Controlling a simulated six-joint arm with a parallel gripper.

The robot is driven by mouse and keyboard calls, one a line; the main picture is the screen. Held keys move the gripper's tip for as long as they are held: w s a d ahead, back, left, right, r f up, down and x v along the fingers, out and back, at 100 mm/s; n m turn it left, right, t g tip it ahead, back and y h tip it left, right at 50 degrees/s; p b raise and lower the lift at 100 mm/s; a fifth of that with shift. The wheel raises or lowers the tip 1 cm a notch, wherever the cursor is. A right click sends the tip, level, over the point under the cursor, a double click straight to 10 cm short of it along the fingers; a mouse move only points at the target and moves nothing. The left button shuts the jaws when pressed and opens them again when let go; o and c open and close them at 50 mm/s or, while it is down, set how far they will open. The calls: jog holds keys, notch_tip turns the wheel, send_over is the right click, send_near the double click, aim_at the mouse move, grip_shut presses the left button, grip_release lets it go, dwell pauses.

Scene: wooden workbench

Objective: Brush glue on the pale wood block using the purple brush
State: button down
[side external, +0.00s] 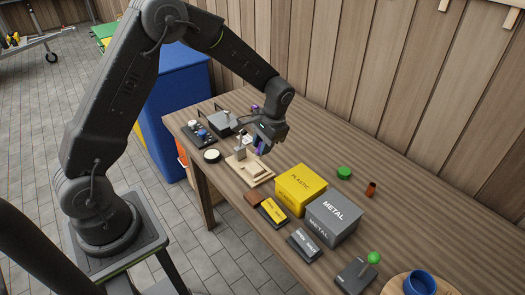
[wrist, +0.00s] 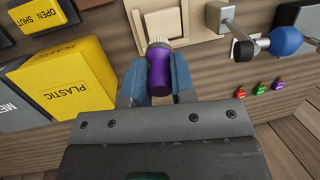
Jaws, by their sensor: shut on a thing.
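My gripper (wrist: 160,82) is shut on the purple brush (wrist: 159,68), with one blue-grey finger on each side of the handle. The brush's pale bristles (wrist: 158,42) point away from the palm. The pale wood block (wrist: 155,10) is just beyond the bristle tips in the wrist view, partly cut off by the top edge. In the side view my gripper (side external: 264,140) is over the light wooden piece (side external: 262,179) on the bench, with a bit of purple between its fingers. I cannot tell whether the bristles touch the block, and no glue is discernible.
A yellow PLASTIC box (side external: 299,187) and a grey METAL box (side external: 332,217) stand to the right of the wood. A blue-knobbed lever (wrist: 285,41) and several small coloured items (wrist: 259,87) show in the wrist view.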

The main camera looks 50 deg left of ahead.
jog(key=shift+r, duration=0.35)
jog(key=shift+r, duration=0.1)
jog(key=shift+r, duration=1.4)
jog(key=shift+f, duration=0.1)
jog(key=shift+x, duration=0.85)
jog(key=shift+d, duration=0.1)
